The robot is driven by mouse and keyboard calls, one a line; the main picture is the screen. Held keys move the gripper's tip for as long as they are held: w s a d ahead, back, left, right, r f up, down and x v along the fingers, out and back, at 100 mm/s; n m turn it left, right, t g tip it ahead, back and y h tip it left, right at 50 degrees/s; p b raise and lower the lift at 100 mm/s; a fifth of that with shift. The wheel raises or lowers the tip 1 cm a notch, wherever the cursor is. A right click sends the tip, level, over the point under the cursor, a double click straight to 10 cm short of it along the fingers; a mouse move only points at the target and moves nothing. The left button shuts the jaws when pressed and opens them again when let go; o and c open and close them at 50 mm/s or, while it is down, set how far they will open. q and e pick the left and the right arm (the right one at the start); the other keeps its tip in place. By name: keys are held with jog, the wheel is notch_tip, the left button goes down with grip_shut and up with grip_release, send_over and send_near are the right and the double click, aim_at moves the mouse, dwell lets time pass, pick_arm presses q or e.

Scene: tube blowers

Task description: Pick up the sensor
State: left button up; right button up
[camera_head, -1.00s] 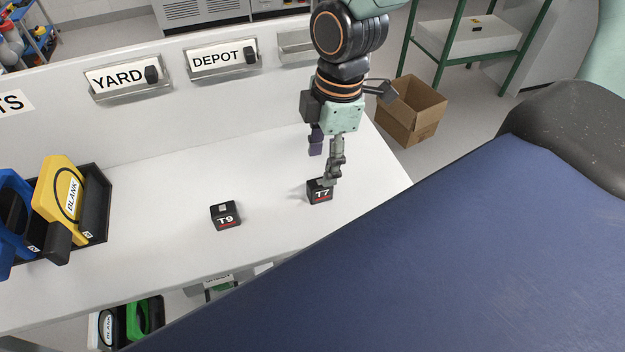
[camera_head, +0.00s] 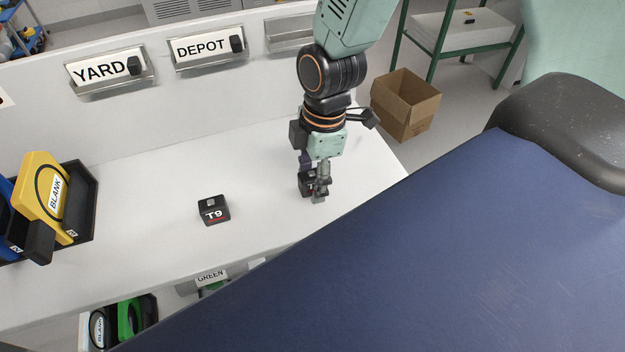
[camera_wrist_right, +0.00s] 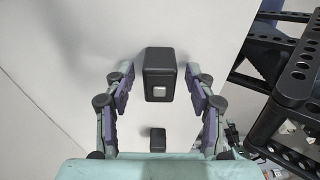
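A small black box marked T7 (camera_head: 305,185) stands on the white table, partly hidden by my right gripper (camera_head: 314,187). It appears to be the black box (camera_wrist_right: 160,75) in the right wrist view, with a pale square on its near face. That view shows the purple-padded fingers apart on both sides of it, with gaps, so the right gripper is open. A similar black box marked T9 (camera_head: 213,210) stands to the left on the table. A smaller dark block (camera_wrist_right: 158,140) shows lower in the wrist view; I cannot tell which. My left gripper is not in view.
A tray (camera_head: 86,208) with a yellow BLANK holder (camera_head: 45,190) stands at the table's left. YARD (camera_head: 98,70) and DEPOT (camera_head: 203,46) signs line the back wall. A cardboard box (camera_head: 405,105) is on the floor beyond. Table around T9 is clear.

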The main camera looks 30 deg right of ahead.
jog(key=shift+a, duration=0.15)
jog(key=c, duration=0.5)
grip_shut()
